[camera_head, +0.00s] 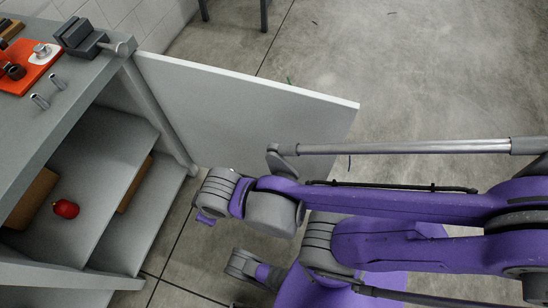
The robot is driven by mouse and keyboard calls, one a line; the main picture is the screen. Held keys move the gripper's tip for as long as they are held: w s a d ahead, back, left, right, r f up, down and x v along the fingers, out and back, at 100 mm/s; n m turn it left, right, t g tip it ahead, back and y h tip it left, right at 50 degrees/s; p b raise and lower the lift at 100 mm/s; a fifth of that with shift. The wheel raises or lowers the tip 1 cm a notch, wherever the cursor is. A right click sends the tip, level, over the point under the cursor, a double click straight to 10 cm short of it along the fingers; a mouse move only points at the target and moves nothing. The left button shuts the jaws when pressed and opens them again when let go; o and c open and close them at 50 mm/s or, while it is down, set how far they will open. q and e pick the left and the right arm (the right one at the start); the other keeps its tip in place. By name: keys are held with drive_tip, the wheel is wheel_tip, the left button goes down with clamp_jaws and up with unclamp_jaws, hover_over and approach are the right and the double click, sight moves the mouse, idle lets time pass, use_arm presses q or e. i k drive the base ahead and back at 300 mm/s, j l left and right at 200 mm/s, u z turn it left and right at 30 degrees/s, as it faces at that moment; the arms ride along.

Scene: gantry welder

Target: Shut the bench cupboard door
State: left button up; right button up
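The bench cupboard door (245,110) is a flat light-grey panel. It stands wide open, reaching right from the front corner of the grey bench (75,103) across the floor. The cupboard's inside is exposed, with a shelf (105,153) and a red round item (66,208) on it. A purple and grey arm of mine comes in from the right, and its grey end lies just in front of the door's lower edge. I cannot tell whether it touches the door. No gripper fingers show clearly; the right one's opening is unclear. I cannot make out my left gripper.
On the bench top are a dark vise (80,38), an orange mat (28,62) with small parts on it, and short metal pegs (40,101). Brown boxes (33,197) sit in the cupboard. The concrete floor (430,75) beyond the door is mostly clear.

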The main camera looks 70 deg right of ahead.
sight(223, 118)
drive_tip(key=k+l+u, duration=0.15)
drive_tip(key=k, duration=0.9)
drive_tip(key=k+l+u, duration=0.15)
drive_tip(key=k+l, duration=0.5)
drive_tip(key=l, duration=0.15)
drive_tip(key=k+l, duration=0.1)
drive_tip(key=l, duration=0.45)
drive_tip(key=l+u, duration=0.1)
drive_tip(key=l, duration=0.45)
drive_tip(key=i+l+u, duration=0.1)
drive_tip(key=l, duration=0.75)
drive_tip(key=l+u, duration=0.15)
drive_tip(key=l, duration=0.7)
drive_tip(key=i, duration=0.05)
